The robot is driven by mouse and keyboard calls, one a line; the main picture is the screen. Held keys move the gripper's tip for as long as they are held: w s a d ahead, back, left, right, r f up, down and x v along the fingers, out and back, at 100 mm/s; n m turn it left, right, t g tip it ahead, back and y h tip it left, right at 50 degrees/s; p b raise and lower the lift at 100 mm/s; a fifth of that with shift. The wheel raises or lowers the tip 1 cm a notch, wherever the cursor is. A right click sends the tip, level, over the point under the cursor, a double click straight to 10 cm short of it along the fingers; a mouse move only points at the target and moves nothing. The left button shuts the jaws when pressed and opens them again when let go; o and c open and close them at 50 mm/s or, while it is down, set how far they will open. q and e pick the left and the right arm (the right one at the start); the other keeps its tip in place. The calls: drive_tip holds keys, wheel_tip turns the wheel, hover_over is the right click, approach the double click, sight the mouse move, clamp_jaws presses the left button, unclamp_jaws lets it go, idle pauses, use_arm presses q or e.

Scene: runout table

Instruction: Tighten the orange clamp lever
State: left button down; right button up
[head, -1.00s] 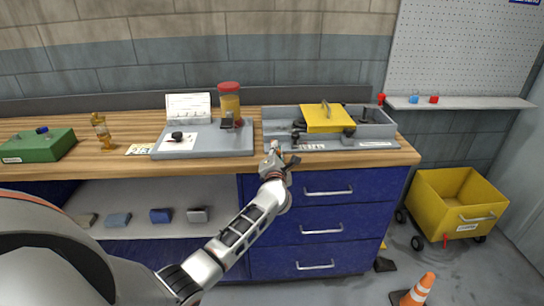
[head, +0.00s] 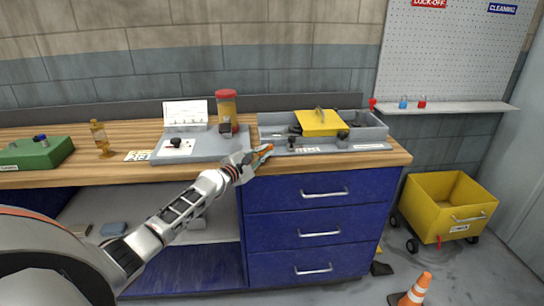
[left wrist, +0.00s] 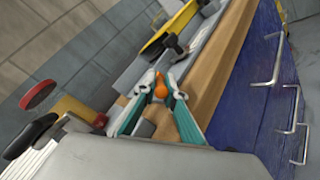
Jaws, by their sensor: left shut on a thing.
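My left gripper (head: 256,158) is at the front edge of the bench top, between the two grey fixtures. It is shut on the orange clamp lever (head: 265,149). In the left wrist view, the orange lever (left wrist: 161,88) shows as a rounded end between the fingertips of the gripper (left wrist: 158,84). The rest of the lever and its pivot are mostly hidden by the fingers. My right gripper is in neither view.
A grey tray (head: 375,134) with a yellow lid (head: 319,124) stands at right. A grey base plate (head: 215,148) carries a red-capped jar (head: 227,108). A green box (head: 38,153) is far left. A yellow cart (head: 440,205) and traffic cone (head: 415,289) stand on the floor.

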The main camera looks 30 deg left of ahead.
use_arm(q)
drive_tip(key=shift+a+r+h, duration=0.1)
drive_tip(key=shift+a+h, duration=0.05)
drive_tip(key=shift+h, duration=0.35)
drive_tip(key=c, duration=2.4)
unclamp_jaws()
drive_tip(key=shift+o, duration=0.2)
drive_tip(key=shift+s+m, duration=0.3)
drive_tip(key=s+a, duration=0.1)
drive_tip(key=s, duration=1)
drive_tip(key=shift+s+a, duration=0.15)
drive_tip(key=shift+a, duration=0.1)
